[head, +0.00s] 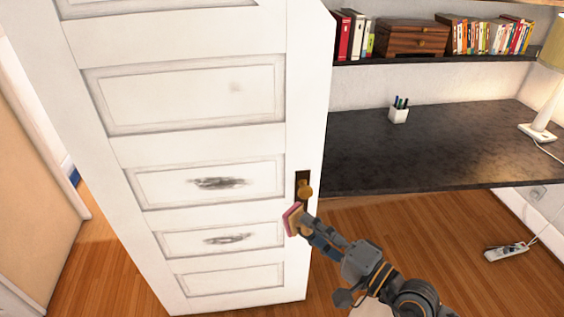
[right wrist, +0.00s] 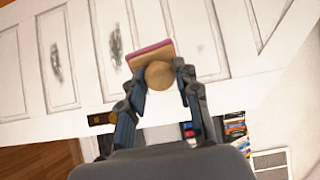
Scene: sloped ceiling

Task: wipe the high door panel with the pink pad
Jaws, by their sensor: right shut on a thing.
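The white door (head: 205,145) stands on the left with several framed panels. The high panel (head: 150,100) carries a faint grey smudge (head: 237,87) right of its middle. My right gripper (head: 305,225) is shut on the handle of the pink pad (head: 292,218). The pad, pink with a tan layer, is near the door's right edge, below the knob; I cannot tell whether it touches the door. In the right wrist view the pad (right wrist: 150,54) and its round tan handle (right wrist: 160,75) show between the fingers. My left gripper is not in view.
Two lower panels carry dark smudges (head: 219,183) and (head: 228,238). A brass door knob (head: 305,190) sticks out just above my right gripper. A dark desk (head: 450,145) with a pen cup (head: 398,112) and a lamp (head: 540,128) is at the right. A power strip (head: 506,252) lies on the floor.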

